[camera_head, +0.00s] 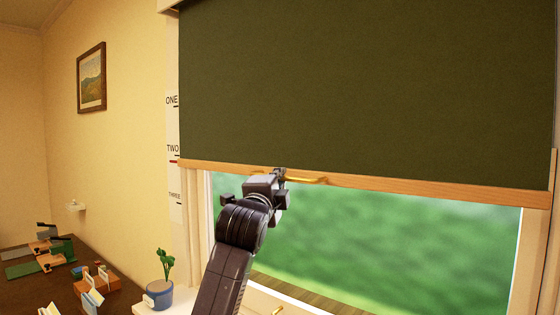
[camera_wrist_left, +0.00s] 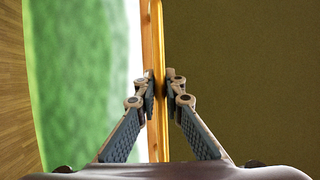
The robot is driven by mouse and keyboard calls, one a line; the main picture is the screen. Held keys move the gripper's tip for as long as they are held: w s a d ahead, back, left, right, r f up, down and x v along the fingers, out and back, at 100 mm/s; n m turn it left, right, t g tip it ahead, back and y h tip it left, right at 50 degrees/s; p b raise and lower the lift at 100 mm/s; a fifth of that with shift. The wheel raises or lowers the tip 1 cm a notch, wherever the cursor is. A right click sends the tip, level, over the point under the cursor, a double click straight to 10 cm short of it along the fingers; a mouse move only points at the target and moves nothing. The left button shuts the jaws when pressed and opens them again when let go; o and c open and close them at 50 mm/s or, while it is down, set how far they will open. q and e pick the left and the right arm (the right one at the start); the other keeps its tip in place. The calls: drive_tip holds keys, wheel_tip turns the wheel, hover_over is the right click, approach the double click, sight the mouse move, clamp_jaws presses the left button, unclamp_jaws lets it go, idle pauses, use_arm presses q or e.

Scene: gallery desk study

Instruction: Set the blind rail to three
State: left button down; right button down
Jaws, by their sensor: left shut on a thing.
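The dark green blind (camera_head: 365,85) covers the upper part of the window. Its wooden bottom rail (camera_head: 425,186) has a brass handle (camera_head: 308,180) near its left part. On the left frame is a scale strip (camera_head: 174,185) marked ONE, TWO and THREE. The rail's left end is level with a red mark just below TWO and above THREE. My left gripper (camera_head: 279,175) is shut on the handle. In the left wrist view the fingers (camera_wrist_left: 160,88) close around the brass handle (camera_wrist_left: 158,50) beside the rail. My right gripper is not in view.
A potted plant (camera_head: 159,290) stands on the sill at the lower left. A dark desk (camera_head: 65,292) with several small items is at the far left. A framed picture (camera_head: 91,78) hangs on the wall. The window (camera_head: 400,245) below the rail is clear.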

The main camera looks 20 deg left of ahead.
use_arm(q)
wheel_tip(320, 180, down, 18)
drive_tip(key=b, duration=0.6)
drive_tip(key=shift+f, duration=0.1)
drive_tip(key=c, duration=2)
unclamp_jaws()
drive_tip(key=s, duration=0.4)
drive_tip(key=s+f, duration=0.1)
drive_tip(key=s, duration=0.3)
drive_tip(key=s+f, duration=0.1)
drive_tip(key=s, duration=0.3)
drive_tip(key=shift+d, duration=0.25)
drive_tip(key=shift+w, duration=0.1)
